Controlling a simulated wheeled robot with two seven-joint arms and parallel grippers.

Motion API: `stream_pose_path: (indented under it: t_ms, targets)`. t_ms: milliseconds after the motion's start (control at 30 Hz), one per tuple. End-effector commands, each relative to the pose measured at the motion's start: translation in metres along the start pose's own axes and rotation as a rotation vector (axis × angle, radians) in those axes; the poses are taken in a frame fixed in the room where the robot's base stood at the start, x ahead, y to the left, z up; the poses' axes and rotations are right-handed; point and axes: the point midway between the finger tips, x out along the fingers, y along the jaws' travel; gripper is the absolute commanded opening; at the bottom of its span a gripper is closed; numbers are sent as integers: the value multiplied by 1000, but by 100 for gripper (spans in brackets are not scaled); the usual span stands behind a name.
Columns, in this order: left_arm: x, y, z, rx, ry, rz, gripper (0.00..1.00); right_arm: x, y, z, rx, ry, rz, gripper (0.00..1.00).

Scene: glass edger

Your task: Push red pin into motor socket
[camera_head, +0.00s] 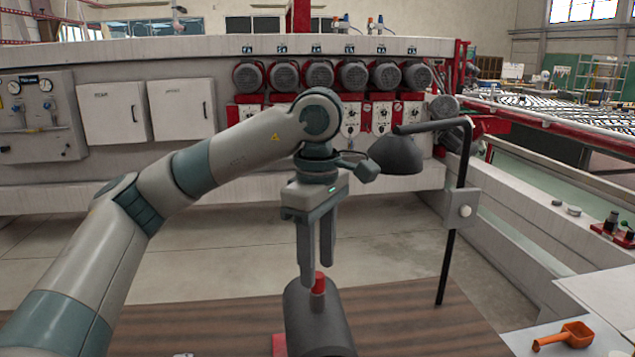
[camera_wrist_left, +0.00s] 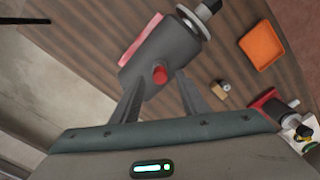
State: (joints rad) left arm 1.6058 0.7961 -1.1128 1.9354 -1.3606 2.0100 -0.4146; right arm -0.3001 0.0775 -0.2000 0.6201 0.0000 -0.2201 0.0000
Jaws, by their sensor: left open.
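The red pin (camera_head: 319,283) stands upright on top of the dark grey motor (camera_head: 318,325). In the left wrist view the pin (camera_wrist_left: 159,74) shows on the side of the grey motor body (camera_wrist_left: 165,50). My left gripper (camera_head: 318,272) points down just above and around the pin. Its two fingers are apart, and in the left wrist view (camera_wrist_left: 158,85) the pin shows between and just beyond the fingertips. Whether a finger touches the pin cannot be told. The socket under the pin is hidden. My right gripper is not in view.
The motor stands on a brown wooden table (camera_head: 420,325). A black lamp (camera_head: 397,153) on a pole stands right of my left gripper. An orange scoop (camera_head: 565,338) lies at the right. An orange tray (camera_wrist_left: 263,45) and a small wooden block (camera_wrist_left: 220,89) lie beyond the motor.

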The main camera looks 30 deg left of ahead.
Motion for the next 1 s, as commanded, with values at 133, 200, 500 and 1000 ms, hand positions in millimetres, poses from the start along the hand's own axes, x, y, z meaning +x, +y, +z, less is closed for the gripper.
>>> stream_pose_path:
  t_ms: [133,200,500,1000]
  targets:
    - [-19,1,0,-1,1,4,40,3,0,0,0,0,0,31]
    - [-29,1,0,-2,0,4,40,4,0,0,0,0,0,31]
    - [-70,0,0,-2,0,4,40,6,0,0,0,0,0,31]
    - [-136,0,0,-2,1,2,40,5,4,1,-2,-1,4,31]
